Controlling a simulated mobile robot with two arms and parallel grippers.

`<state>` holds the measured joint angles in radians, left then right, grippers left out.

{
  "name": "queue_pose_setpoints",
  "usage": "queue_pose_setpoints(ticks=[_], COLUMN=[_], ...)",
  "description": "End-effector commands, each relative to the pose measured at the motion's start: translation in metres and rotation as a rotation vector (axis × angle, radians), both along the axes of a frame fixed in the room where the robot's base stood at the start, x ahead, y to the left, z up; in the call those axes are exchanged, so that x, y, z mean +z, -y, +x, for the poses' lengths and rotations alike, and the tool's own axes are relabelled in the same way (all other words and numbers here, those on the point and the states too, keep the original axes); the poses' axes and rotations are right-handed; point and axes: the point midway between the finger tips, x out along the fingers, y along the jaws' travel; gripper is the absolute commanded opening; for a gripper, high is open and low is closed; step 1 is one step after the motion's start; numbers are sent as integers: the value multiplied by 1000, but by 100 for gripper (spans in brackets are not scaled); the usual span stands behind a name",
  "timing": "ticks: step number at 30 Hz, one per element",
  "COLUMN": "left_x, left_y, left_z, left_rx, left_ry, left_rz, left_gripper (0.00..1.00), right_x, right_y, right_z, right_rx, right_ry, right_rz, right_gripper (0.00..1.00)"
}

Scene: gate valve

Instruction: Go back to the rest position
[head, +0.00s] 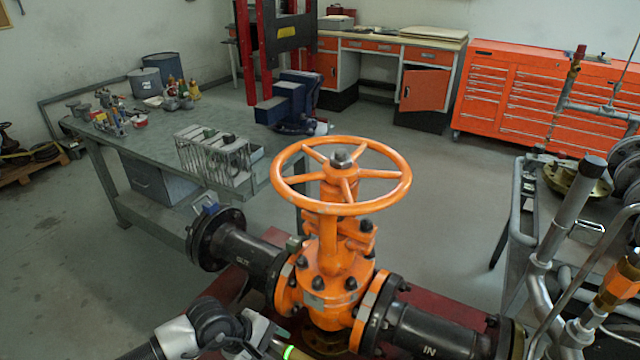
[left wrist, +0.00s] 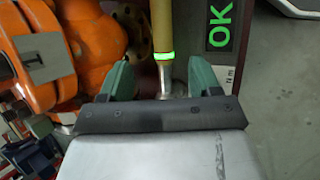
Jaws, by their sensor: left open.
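The orange gate valve (head: 325,265) stands in a black pipe line, with its round orange handwheel (head: 341,176) on top. My left gripper (head: 268,343) is low in front of the valve body, at the bottom edge of the head view. In the left wrist view its two green fingers (left wrist: 165,75) are apart. A rod with a yellowish shaft and a glowing green ring (left wrist: 164,56) lies between them, with gaps on both sides. The orange valve body (left wrist: 95,45) is left of the fingers there. My right gripper is not in view.
A lit green OK sign (left wrist: 220,25) is right of the fingers. A grey workbench (head: 130,150) stands at the left, and a cart with pipes and fittings (head: 525,200) at the right. Orange drawer cabinets (head: 535,100) line the back. Open floor (head: 440,190) lies behind the valve.

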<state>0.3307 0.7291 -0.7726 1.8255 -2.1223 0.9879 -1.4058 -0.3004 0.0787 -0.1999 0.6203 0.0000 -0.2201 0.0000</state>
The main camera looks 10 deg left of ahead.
Motion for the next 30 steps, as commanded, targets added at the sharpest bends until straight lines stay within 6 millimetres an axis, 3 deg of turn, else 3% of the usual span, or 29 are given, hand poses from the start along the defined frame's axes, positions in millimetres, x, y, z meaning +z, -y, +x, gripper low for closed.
queue_pose_setpoints(ticks=[5,10,14,18,21,24,27,28,30], left_x=[17,77,130,170,181,177,158,151,131], left_y=[32,85,94,72,43,9,-23,-32,-49], left_z=[-6,-13,-8,2,7,7,0,-5,-18], left_rx=[73,312,556,845,1070,1312,1576,-1614,-1532], left_ry=[-27,-152,-317,-530,-703,-880,-1058,1080,1007], left_rz=[-201,-721,-1156,-1596,-1889,-2163,-2411,2417,2162], left_gripper=[63,63,63,63,63,63,63,63,63], right_x=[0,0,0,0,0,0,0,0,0], right_y=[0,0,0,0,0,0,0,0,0], right_z=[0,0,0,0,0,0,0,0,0], right_rx=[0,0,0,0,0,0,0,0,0], right_ry=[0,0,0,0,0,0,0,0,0], right_rz=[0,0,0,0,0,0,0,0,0], right_gripper=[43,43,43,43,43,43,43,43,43])
